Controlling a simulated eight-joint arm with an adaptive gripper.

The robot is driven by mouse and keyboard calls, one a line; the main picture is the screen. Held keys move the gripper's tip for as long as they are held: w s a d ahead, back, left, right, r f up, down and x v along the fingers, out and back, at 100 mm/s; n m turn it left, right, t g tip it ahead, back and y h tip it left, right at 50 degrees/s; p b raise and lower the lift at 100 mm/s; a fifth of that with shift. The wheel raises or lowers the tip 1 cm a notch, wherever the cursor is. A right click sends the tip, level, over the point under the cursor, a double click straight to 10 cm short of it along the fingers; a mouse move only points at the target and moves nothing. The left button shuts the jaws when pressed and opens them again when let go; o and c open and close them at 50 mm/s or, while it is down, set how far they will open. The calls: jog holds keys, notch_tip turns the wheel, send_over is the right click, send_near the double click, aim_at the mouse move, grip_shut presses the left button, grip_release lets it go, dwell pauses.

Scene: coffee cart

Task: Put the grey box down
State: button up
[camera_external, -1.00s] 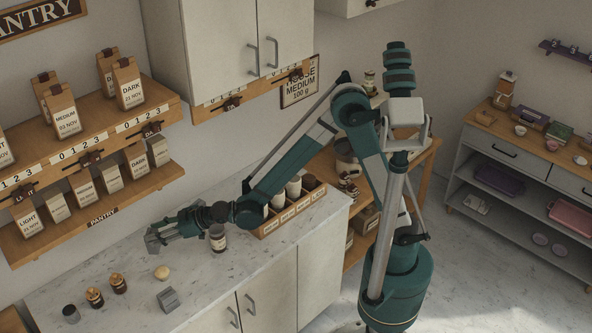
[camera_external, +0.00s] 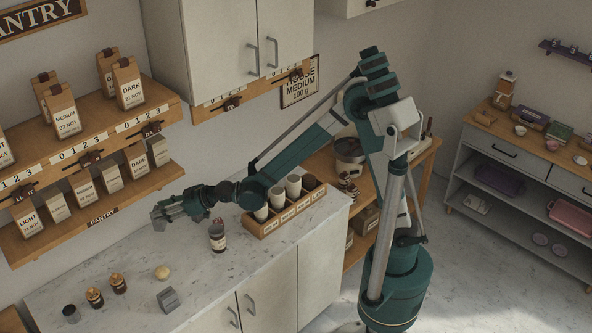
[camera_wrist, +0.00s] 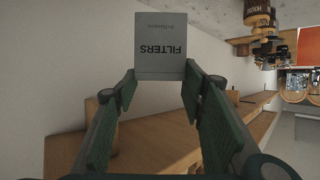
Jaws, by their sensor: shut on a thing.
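The grey box (camera_wrist: 160,48), marked FILTERS, is held between the fingertips of my gripper (camera_wrist: 160,80). Its lettering is upside down in the wrist view. In the outside view the grey box (camera_external: 158,220) shows small and pale at the end of my gripper (camera_external: 166,212). It is over the back of the marble counter (camera_external: 130,275), clear of the top, below and to the right of the lower pantry shelf. The gripper is shut on it.
A dark labelled jar (camera_external: 217,240) stands on the counter just under my forearm. A wooden caddy (camera_external: 290,220) with cups is to its right. A round tan thing (camera_external: 162,272), a grey block (camera_external: 168,299) and several small jars are in front. The pantry shelf (camera_external: 100,215) holds bags.

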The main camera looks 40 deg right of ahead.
jog(key=w+d+f+m+h+b, duration=0.1)
jog(key=w+d, duration=0.3)
jog(key=d, duration=0.4)
jog(key=w+d+f+t, duration=0.1)
jog(key=w+d, duration=0.2)
jog(key=d, duration=0.5)
jog(key=w+d+f+m+h+b, duration=0.15)
jog(key=w+d, duration=0.25)
jog(key=d, duration=0.4)
jog(key=w+d+f+b, duration=0.1)
jog(key=d, duration=1.1)
jog(key=w+d+f+b, duration=0.1)
jog(key=w+d, duration=0.1)
jog(key=d, duration=1.1)
jog(key=s+d+r+b, duration=0.2)
jog(key=s+d, duration=0.4)
jog(key=d, duration=0.9)
jog(key=s+d+r+m+t+h+b, duration=0.1)
jog(key=s+d+r+b, duration=0.35)
jog(key=d, duration=1.05)
jog(key=s+d+p, duration=0.1)
jog(key=s+d, duration=0.7)
jog(key=d, duration=0.8)
notch_tip(320, 180, down, 22)
jog(key=shift+w+a, duration=0.15)
jog(key=shift+a, duration=0.1)
jog(key=shift+f, duration=0.1)
notch_tip(320, 180, down, 6)
jog(key=b, duration=0.2)
jog(key=shift+f, duration=0.15)
